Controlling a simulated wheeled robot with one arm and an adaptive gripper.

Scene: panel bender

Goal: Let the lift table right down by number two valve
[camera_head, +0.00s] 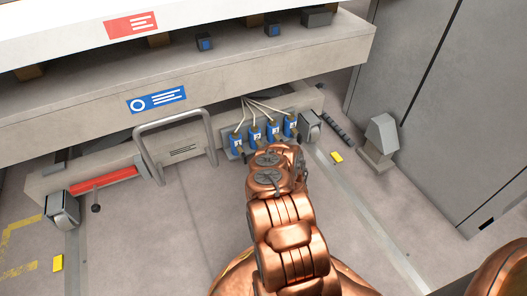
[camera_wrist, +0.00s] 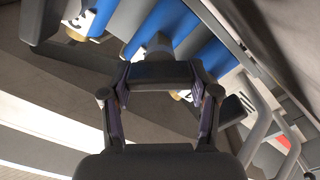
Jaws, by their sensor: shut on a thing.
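A bank of several blue valves (camera_head: 255,138) with white labels and pale hoses sits on the low grey frame in the head view. Blue valve bodies (camera_wrist: 203,48) also fill the upper part of the wrist view. My gripper (camera_wrist: 165,75) is at the bank, its fingers shut on a dark valve handle (camera_wrist: 160,43) in front of a blue body. I cannot read which number that valve bears. In the head view my wrist hides the fingers and the handle. A wide grey slab (camera_head: 230,80), apparently the lift table, spans above the bank.
A grey tube rail (camera_head: 177,116) stands left of the bank. A red bar (camera_head: 102,181) lies farther left on the frame. A grey post (camera_head: 380,138) and tall cabinet (camera_head: 445,110) stand to the right. The floor in front is mostly clear.

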